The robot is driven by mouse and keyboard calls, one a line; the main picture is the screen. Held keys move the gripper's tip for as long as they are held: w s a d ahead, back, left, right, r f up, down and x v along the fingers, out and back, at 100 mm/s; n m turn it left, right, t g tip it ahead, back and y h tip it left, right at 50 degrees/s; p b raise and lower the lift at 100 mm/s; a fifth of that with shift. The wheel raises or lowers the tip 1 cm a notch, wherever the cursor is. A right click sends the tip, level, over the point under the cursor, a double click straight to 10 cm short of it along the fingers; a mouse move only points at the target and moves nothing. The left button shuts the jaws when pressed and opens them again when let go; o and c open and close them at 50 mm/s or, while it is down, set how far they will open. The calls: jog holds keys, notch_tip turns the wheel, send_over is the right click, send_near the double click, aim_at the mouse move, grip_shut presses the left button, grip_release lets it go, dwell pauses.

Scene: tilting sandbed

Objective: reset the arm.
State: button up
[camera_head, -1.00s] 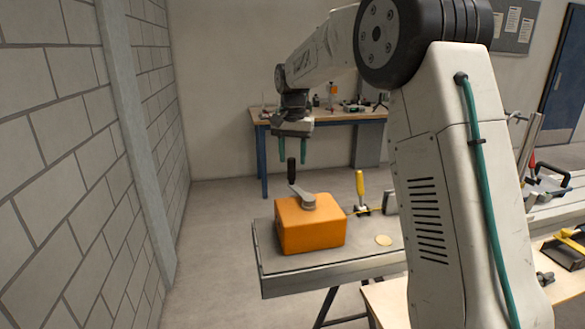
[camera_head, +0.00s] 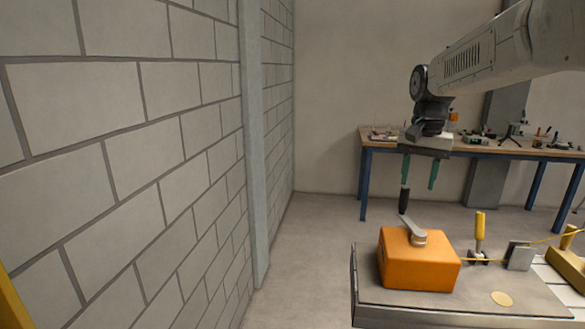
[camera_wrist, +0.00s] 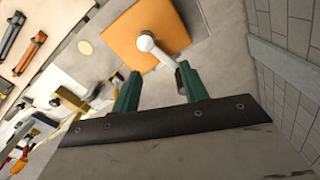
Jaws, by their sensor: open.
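My gripper (camera_head: 420,172) hangs from my arm with its two green fingers apart and pointing down. It is above an orange box (camera_head: 418,261) with a grey lever and black handle (camera_head: 404,200) on top. In the wrist view my gripper (camera_wrist: 157,90) is open with nothing between its fingers. The orange box (camera_wrist: 150,32) lies beyond the fingertips there, with the lever's pale pivot (camera_wrist: 146,42) near its middle. The dark handle (camera_wrist: 181,79) shows beside one finger; I cannot tell whether they touch.
The box sits on a grey bed (camera_head: 375,302) with a yellow-handled clamp (camera_head: 480,232) and a round tan disc (camera_head: 502,299). A block wall (camera_head: 150,150) fills the left. A workbench (camera_head: 372,146) stands behind. Floor between wall and bed is clear.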

jog(key=s+a+r+n, duration=0.1)
jog(key=s+n, duration=0.1)
jog(key=s, duration=0.7)
jog(key=s+a+r+n, duration=0.1)
jog(key=s+a, duration=0.1)
jog(key=s, duration=0.7)
jog(key=s+f+n, duration=0.1)
jog(key=s+f, duration=0.1)
jog(key=s, duration=0.3)
jog(key=s+a+f+n, duration=0.1)
jog(key=s+f, duration=0.2)
jog(key=s, duration=0.3)
jog(key=s+f+n+t, duration=0.1)
jog(key=s+f, duration=0.2)
jog(key=s, duration=0.3)
jog(key=shift+s+a, duration=0.2)
jog(key=shift+s, duration=0.05)
jog(key=shift+f, duration=0.1)
